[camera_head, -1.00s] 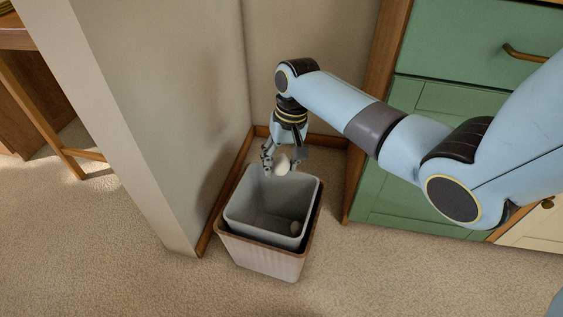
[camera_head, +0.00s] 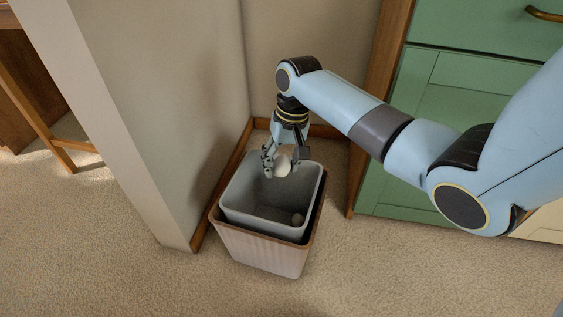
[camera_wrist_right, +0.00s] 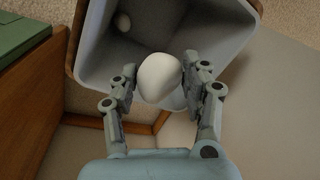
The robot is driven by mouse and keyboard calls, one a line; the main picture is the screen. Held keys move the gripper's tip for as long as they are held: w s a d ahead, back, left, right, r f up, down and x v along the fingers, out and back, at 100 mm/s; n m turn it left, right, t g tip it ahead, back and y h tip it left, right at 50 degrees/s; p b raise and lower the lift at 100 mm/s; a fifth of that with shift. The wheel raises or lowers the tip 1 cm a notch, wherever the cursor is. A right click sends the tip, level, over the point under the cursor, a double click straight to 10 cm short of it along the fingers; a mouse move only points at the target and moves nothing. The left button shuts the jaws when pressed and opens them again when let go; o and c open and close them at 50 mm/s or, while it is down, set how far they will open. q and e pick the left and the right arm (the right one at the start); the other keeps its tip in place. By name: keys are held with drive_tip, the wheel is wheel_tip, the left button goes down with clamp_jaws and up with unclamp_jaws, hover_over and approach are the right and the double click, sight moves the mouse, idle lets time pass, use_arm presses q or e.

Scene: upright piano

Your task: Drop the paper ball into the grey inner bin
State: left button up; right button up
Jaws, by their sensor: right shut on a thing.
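The white paper ball (camera_head: 282,167) is between the fingers of my right gripper (camera_head: 280,163), which is shut on it. In the right wrist view the ball (camera_wrist_right: 159,78) sits between the fingertips of the gripper (camera_wrist_right: 160,85). The grey inner bin (camera_head: 262,222) stands inside a brown ribbed outer bin (camera_head: 262,250). In the head view the ball and fingertips overlap the bin's back part. In the wrist view the bin's opening (camera_wrist_right: 190,25) lies beyond the ball. My left gripper is not in view.
A wall (camera_head: 160,110) stands left, and a green cabinet (camera_head: 420,150) stands right. Carpet (camera_head: 130,260) in front is clear.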

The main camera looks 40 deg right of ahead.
sight(289, 161)
drive_tip(key=o, duration=0.8)
drive_tip(key=r, duration=0.4)
drive_tip(key=d+r, duration=0.1)
drive_tip(key=r, duration=0.7)
drive_tip(key=shift+s+d, duration=0.3)
drive_tip(key=shift+f, duration=0.1)
